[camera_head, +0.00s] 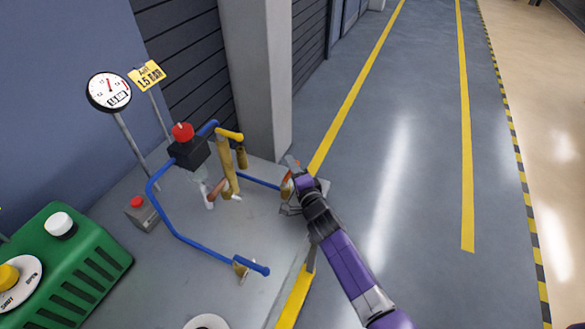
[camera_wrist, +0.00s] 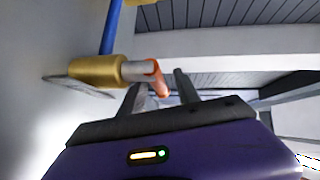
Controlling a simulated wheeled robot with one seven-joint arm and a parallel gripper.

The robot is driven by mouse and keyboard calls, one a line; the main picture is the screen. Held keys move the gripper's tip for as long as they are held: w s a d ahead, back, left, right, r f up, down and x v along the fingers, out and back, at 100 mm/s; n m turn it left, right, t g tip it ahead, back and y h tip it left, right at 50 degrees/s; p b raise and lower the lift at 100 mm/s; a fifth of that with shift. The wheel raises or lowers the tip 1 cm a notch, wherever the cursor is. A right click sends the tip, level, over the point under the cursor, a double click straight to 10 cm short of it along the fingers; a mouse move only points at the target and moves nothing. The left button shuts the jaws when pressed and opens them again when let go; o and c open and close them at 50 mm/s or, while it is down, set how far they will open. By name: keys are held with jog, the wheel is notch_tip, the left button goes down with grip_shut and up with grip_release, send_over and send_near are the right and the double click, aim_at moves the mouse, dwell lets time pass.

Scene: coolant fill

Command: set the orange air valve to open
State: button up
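The orange air valve shows in the wrist view as a short orange lever (camera_wrist: 160,84) on a brass body (camera_wrist: 95,71) with a pale stem. A blue pipe runs up from the body. In the head view the valve's orange part (camera_head: 287,184) is small and partly hidden by my gripper (camera_head: 293,170). In the wrist view my gripper (camera_wrist: 158,82) has its two dark fingers apart. The orange lever appears between them, nearer the left finger. I cannot tell whether a finger touches it.
A blue pipe frame (camera_head: 186,238) with a red-knobbed black box (camera_head: 188,151) stands left of my gripper. A round gauge (camera_head: 109,92), a yellow 1.5 bar sign (camera_head: 147,76) and a green machine (camera_head: 68,265) are farther left. The floor right of my arm is clear.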

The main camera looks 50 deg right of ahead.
grip_shut()
dwell(1.4)
